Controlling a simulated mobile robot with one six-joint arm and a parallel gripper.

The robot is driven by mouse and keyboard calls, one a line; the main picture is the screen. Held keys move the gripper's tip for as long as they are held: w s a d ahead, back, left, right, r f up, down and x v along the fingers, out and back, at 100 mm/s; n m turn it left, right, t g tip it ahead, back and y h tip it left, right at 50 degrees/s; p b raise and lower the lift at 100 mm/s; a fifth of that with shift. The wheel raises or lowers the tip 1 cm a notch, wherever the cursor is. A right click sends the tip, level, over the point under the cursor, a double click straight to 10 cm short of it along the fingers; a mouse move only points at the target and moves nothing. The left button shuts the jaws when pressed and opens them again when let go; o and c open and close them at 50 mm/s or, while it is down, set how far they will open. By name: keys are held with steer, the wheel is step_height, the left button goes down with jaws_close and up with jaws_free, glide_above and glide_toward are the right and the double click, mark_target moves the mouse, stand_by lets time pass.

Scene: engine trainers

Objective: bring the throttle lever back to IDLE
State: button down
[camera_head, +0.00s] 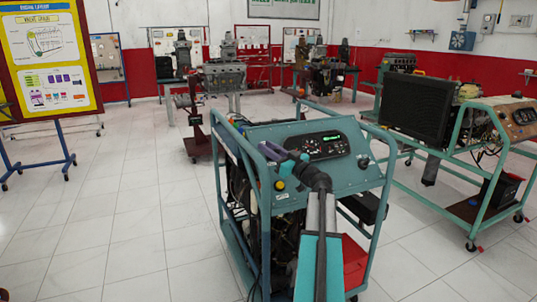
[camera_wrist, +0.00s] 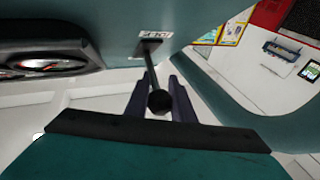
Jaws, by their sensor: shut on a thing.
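The throttle lever (camera_wrist: 151,70) is a thin dark rod with a round black knob (camera_wrist: 159,101). It comes out of a slot (camera_wrist: 148,48) in the teal panel (camera_wrist: 105,25). A small white label (camera_wrist: 149,35) sits beside the slot; its lettering is too small to read surely. My gripper (camera_wrist: 160,98) has its two dark purple fingers on either side of the lever and is shut on it near the knob. In the head view my gripper (camera_head: 272,151) is at the left part of the teal engine trainer's panel (camera_head: 345,172); the lever is hard to make out there.
A round gauge (camera_wrist: 48,64) is on the panel left of the lever in the wrist view. The trainer's teal frame (camera_head: 376,230) surrounds it. Another trainer with a black radiator (camera_head: 415,105) stands to the right. A poster board (camera_head: 45,60) stands left; white floor (camera_head: 110,220) is free there.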

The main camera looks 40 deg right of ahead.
steer(key=shift+s+a+f+n+t+b, duration=0.15)
steer(key=shift+f+n+t+b, duration=0.25)
steer(key=shift+b, duration=2.5)
steer(key=shift+s+d+f+n+t+b, duration=0.15)
steer(key=shift+t+b, duration=0.35)
steer(key=shift+b, duration=2.4)
steer(key=shift+a+r, duration=0.1)
steer(key=shift+r, duration=0.05)
steer(key=c, duration=1.8)
jaws_free()
steer(key=shift+s, duration=0.1)
steer(key=v, duration=1.3)
steer(key=shift+s+f, duration=0.2)
steer(key=shift+s, duration=0.05)
steer(key=shift+s, duration=0.1)
